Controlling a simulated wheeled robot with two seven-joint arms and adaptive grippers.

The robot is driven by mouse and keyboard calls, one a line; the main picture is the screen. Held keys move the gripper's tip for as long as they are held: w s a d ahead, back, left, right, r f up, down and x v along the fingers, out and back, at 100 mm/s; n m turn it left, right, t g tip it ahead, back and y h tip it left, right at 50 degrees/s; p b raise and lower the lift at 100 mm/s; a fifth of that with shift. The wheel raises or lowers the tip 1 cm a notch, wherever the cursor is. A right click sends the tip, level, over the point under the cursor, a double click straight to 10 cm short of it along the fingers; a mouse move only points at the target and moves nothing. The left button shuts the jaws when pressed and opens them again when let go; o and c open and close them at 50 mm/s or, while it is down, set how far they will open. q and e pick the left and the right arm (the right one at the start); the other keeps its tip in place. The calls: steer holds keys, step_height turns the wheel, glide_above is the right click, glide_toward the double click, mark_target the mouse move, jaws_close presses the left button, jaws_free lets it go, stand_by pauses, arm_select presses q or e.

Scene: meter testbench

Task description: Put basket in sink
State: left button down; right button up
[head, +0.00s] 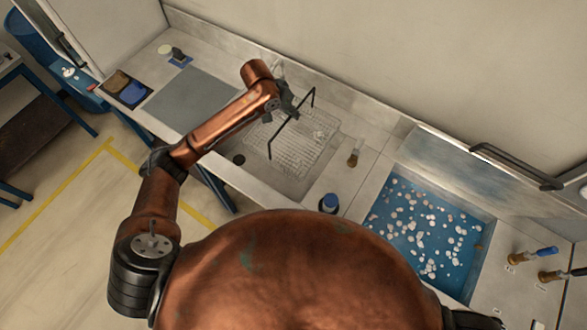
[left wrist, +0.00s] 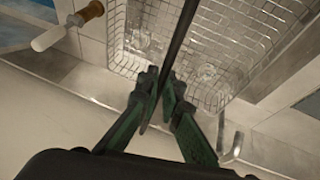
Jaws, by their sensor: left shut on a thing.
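A wire basket (head: 297,143) with a long black handle (head: 291,122) is at the sink (head: 262,172) in the middle of the counter, in the head view. My left gripper (head: 287,105) is above the basket and shut on the black handle. In the left wrist view, the green fingers of the left gripper (left wrist: 160,95) close around the dark handle bar, with the wire mesh of the basket (left wrist: 235,45) beyond it. Clear glass-like items show inside the mesh. Whether the basket touches the sink floor I cannot tell. My right gripper is not in view.
A blue basin (head: 425,225) with many pale pieces lies to the right. A grey mat (head: 190,101) lies left. A wall runs close behind the counter.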

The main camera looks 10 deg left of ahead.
arm_select(q)
steer(key=b, duration=0.4)
glide_above(286, 143)
steer(key=w+d, duration=0.2)
step_height(286, 143, down, 6)
step_height(286, 143, down, 17)
steer(key=shift+w+d+f, duration=0.15)
steer(key=shift+f, duration=0.05)
steer(key=c, duration=2.1)
jaws_free()
steer(key=v, duration=1.2)
steer(key=shift+p, duration=0.35)
